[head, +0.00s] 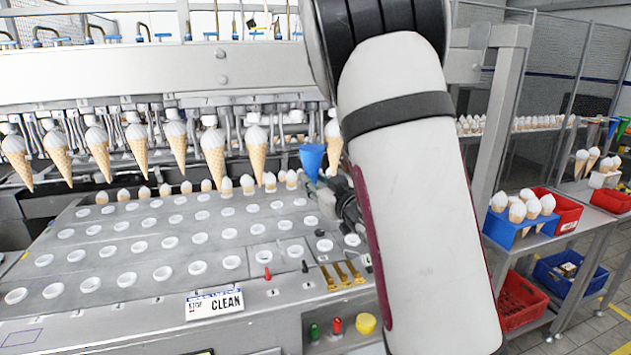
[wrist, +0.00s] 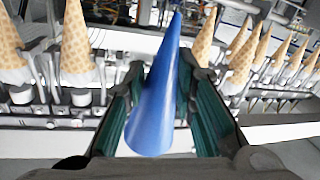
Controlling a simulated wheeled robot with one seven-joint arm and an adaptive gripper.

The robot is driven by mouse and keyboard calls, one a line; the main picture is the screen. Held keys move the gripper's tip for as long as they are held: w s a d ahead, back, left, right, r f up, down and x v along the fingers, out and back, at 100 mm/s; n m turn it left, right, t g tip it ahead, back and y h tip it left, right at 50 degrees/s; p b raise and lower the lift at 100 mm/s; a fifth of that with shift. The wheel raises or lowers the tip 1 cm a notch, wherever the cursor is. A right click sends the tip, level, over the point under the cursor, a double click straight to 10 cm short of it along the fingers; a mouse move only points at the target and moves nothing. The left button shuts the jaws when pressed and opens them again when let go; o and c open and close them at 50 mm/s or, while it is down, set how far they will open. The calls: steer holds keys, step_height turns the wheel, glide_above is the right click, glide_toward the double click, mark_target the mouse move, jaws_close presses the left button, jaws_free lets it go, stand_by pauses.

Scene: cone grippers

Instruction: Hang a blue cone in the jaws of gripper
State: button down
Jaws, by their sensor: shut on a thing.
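A blue cone (head: 313,158) is in my gripper (head: 322,182), just below the row of hanging ice cream cones in the head view. In the wrist view the blue cone (wrist: 158,100) sits between the two green-padded fingers of my gripper (wrist: 160,92), its wide end nearest the camera. The fingers are shut on it. The machine's jaws (head: 215,122) hold a row of waffle cones with white tops, tips down. A gap in this row shows near the blue cone, between two hanging cones. My arm hides the right end of the row.
Below the row lies a metal plate (head: 150,235) with several round white holes. Several ice creams stand along its back edge. A steel beam (head: 150,68) runs above the row. On the right, a bench holds a blue rack (head: 505,228) of ice creams and a red bin (head: 560,210).

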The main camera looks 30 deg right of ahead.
steer(key=shift+s, duration=0.1)
steer(key=w+d+b, duration=0.1)
steer(key=w+b, duration=0.1)
steer(key=w, duration=0.4)
steer(key=shift+w+d, duration=0.2)
steer(key=shift+d, duration=0.15)
steer(key=shift+w, duration=0.1)
stand_by(0.7)
steer(key=shift+w+d+b, duration=0.25)
steer(key=shift+w+b, duration=0.1)
steer(key=shift+w, duration=0.45)
steer(key=shift+w+d+b, duration=0.25)
steer(key=shift+w+b, duration=0.1)
steer(key=shift+w, duration=0.45)
steer(key=shift+w, duration=0.15)
steer(key=shift+w+d+b, duration=0.3)
steer(key=shift+w+b, duration=0.1)
steer(key=shift+w, duration=0.5)
steer(key=shift+w+d+b, duration=0.25)
steer(key=shift+w+b, duration=0.15)
steer(key=shift+w, duration=0.45)
steer(key=shift+f, duration=0.6)
stand_by(0.8)
